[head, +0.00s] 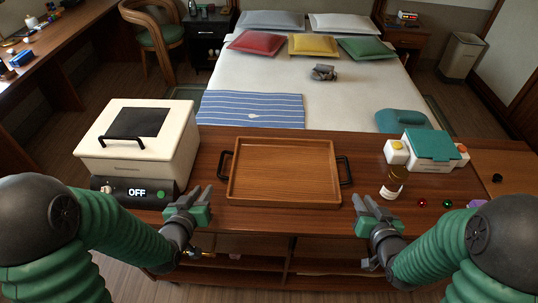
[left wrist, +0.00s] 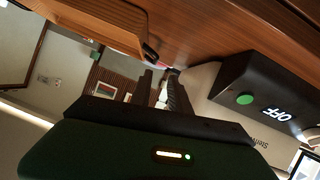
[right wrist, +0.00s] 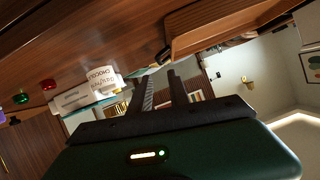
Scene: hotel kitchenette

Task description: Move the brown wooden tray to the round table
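The brown wooden tray (head: 284,172) lies flat and empty on the wooden counter, with a black handle at each short side. It also shows in the left wrist view (left wrist: 95,22) and the right wrist view (right wrist: 215,25). My left gripper (head: 192,197) is open and empty, left of the tray's left handle (head: 224,165) and nearer to me. My right gripper (head: 376,213) is open and empty, to the right and nearer to me than the right handle (head: 345,171). Neither gripper touches the tray. No round table shows in these views.
A cream appliance (head: 138,140) with an OFF display stands left of the tray. A bed (head: 300,85) stands behind the counter.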

